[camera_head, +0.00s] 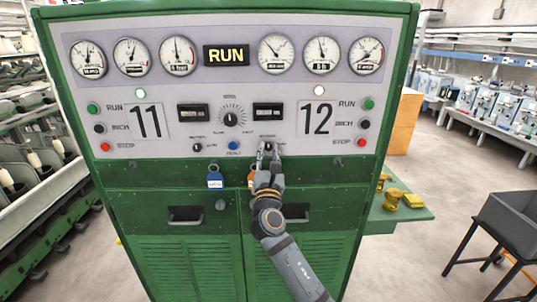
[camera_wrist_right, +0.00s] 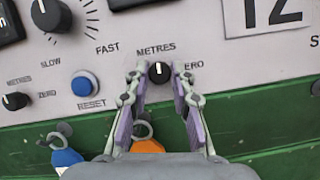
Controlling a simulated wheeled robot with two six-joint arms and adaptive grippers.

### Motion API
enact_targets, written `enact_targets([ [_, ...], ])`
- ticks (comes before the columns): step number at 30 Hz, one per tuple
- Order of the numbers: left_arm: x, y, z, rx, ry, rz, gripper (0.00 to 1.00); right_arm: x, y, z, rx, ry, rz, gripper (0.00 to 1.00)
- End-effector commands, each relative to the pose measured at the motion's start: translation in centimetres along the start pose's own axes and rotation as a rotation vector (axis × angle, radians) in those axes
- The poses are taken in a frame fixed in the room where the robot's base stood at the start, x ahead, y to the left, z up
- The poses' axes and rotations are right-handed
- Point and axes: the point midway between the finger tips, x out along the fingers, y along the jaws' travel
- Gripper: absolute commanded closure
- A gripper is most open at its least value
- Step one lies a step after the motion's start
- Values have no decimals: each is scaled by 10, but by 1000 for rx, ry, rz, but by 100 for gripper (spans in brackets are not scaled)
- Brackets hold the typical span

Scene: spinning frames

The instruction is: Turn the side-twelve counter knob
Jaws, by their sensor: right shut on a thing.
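The side-twelve counter knob (camera_wrist_right: 158,71) is a small black knob with a white pointer line, under the METRES label in the right wrist view. The line points up. My right gripper (camera_head: 268,147) reaches up to the panel below the number 12 side. In the wrist view its two fingers (camera_wrist_right: 158,76) stand on either side of the knob, shut on it. My left gripper is not in view.
The other side's counter knob (camera_head: 198,147) and the blue reset button (camera_head: 233,146) are to the left. A blue tag (camera_head: 215,181) and an orange tag (camera_wrist_right: 147,146) hang below the panel. A green side shelf (camera_head: 410,212) holds yellow items. A dark bin (camera_head: 510,215) stands right.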

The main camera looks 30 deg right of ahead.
Motion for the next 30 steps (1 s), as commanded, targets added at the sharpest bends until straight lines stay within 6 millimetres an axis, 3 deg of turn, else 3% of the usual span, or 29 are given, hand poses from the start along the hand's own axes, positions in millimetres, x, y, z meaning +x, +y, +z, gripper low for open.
enact_targets([
  [15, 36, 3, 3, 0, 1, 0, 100, -1, 3, -2, 392, -18, -157, 100],
  [30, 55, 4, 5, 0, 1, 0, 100, 1, 6, 2, 830, -37, -336, 100],
])
